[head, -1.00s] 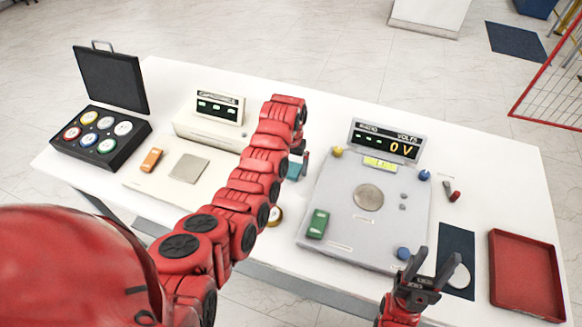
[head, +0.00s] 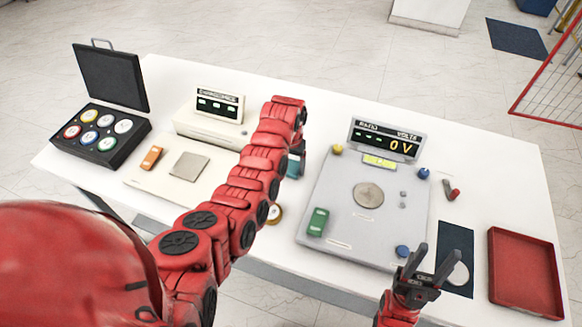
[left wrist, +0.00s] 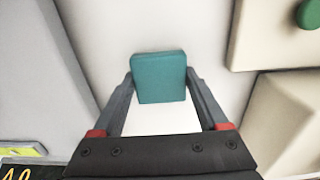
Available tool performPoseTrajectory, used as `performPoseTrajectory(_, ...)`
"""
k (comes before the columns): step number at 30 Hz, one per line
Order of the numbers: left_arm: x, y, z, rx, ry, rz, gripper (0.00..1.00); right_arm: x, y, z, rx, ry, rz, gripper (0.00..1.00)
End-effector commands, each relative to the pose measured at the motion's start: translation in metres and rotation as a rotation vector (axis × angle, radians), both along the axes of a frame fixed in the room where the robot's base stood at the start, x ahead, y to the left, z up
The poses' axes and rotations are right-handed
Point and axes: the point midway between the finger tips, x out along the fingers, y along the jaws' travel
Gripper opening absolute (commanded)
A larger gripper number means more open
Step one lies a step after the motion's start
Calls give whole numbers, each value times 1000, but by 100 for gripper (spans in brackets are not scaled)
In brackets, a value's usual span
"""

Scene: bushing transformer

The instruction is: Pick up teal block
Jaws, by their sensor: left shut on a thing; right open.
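The teal block (left wrist: 160,78) sits between the two fingers of my left gripper (left wrist: 160,92) in the left wrist view, and the gripper is shut on it. In the head view a bit of the teal block (head: 294,168) shows beside my red left arm, which hides most of my left gripper (head: 300,160). Whether the block touches the white table (head: 270,242) cannot be told. My right gripper (head: 431,262) is open and empty near the table's front edge, close to the blue knob of the grey volts panel.
The grey panel (head: 340,190) with a volts display stands right of the left arm. A cream device (head: 212,130) stands left of it. A black case (head: 135,140) with coloured discs is far left. A red tray (head: 522,275) and dark mat (head: 456,245) lie at the right.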

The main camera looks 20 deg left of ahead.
Motion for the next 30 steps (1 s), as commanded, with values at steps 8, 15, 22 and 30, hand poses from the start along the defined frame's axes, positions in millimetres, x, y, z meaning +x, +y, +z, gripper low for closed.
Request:
performPoseTrajectory(8, 2, 0, 8, 1, -5, 0, 18, 0, 0, -9, 0, 0, 0, 50)
performPoseTrajectory(15, 1, 0, 37, 1, -9, 1, 18, 0, 0, -25, 0, 0, 0, 50)
performPoseTrajectory(22, -32, -6, 45, -5, 4, 1, 18, 0, 0, 17, 0, 0, 0, 50)
performPoseTrajectory(30, -86, -16, 49, -8, 6, 5, 18, 0, 0, 59, 0, 0, 0, 50)
